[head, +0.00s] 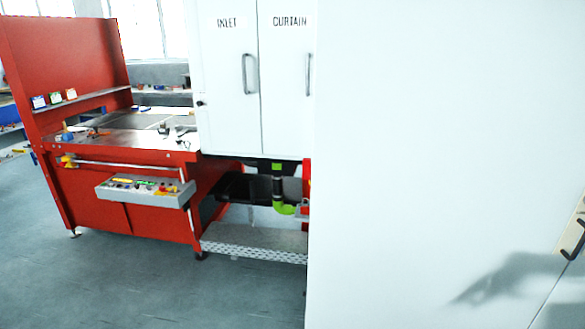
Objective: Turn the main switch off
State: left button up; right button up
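Neither of my grippers is in view. No part is labelled as the main switch. A grey control box (145,191) with several coloured buttons hangs on the front of the red workbench (130,217); a red and yellow control (167,190) sits near its right end, too small to read. At the right edge, a beige plate (572,222) with a dark curved part like a handle is cut off by the frame. I cannot tell whether either is the main switch, or its position.
A large white panel (420,150) fills the right half close by, with a dark shadow low on it. White cabinet doors (228,90) marked INLET and CURTAIN stand left of it, above a green-ended pipe (284,208). The grey floor (130,285) at lower left is clear.

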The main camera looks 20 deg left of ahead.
aim_at(306, 163)
jog(key=j+z, duration=0.1)
jog(key=j, duration=0.9)
jog(key=k+j+z, duration=0.1)
jog(key=j, duration=0.9)
jog(key=i+j, duration=0.45)
